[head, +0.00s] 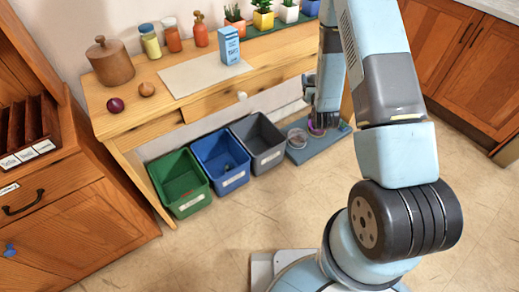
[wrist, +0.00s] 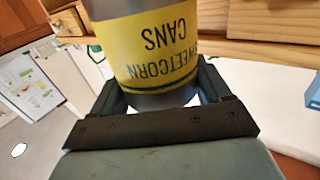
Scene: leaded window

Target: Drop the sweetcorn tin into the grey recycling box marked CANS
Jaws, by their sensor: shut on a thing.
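The sweetcorn tin (wrist: 150,50) fills the upper middle of the wrist view. It has a yellow label with dark print reading SWEETCORN and CANS, upside down in the picture, and bare metal below it. My gripper (wrist: 158,98) is shut on the tin, with one finger on each side. In the head view my arm reaches to the right of the boxes, and I cannot clearly make out the tin there. The grey box (head: 271,158) stands on the floor, rightmost of three boxes; its pale label is too small to read.
A blue box (head: 234,181) and a green box (head: 189,204) stand left of the grey one. A blue-grey mat (head: 318,149) with bowls lies to its right. The wooden bench (head: 125,128) behind holds jars, bottles and a blue carton (head: 229,46). The floor in front is clear.

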